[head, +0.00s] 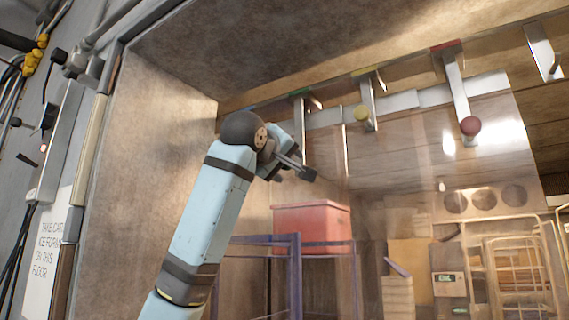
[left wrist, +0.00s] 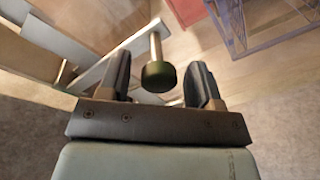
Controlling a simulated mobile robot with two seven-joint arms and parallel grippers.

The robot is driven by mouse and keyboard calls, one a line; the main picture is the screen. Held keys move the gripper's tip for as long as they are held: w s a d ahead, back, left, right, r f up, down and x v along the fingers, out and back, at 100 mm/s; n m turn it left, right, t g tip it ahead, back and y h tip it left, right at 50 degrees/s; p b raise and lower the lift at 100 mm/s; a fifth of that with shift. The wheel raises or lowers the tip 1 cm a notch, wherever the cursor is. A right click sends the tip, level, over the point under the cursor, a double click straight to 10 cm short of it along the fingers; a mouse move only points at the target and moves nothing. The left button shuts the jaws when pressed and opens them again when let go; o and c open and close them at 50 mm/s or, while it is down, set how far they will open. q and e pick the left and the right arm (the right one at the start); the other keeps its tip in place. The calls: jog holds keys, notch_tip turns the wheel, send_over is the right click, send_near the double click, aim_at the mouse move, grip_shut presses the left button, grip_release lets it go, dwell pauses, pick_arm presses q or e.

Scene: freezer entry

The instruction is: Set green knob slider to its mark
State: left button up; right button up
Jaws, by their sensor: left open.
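The green knob (left wrist: 158,77) shows in the left wrist view as a dark green cylinder on the end of a pale metal stem. My left gripper (left wrist: 160,68) is open, with one finger on each side of the knob and a visible gap to both. In the head view my left gripper (head: 304,172) is raised below a hanging metal bar (head: 299,120) with a green patch (head: 300,92) above it. The green knob is not clearly visible there, hidden by or lost against the gripper. My right gripper is in neither view.
A clear strip curtain (head: 440,150) hangs behind. A red crate (head: 312,222) stands on a purple rack (head: 295,270) below. The left door frame (head: 103,130) is near my arm.

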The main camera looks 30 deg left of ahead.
pick_arm(q)
jog(key=shift+s, duration=0.1)
jog(key=shift+s+d+f, duration=0.1)
jog(key=shift+s, duration=0.2)
jog(key=s+b, duration=0.4)
jog(key=s, duration=0.9)
jog(key=shift+d+b, duration=0.3)
jog(key=shift+b, duration=0.05)
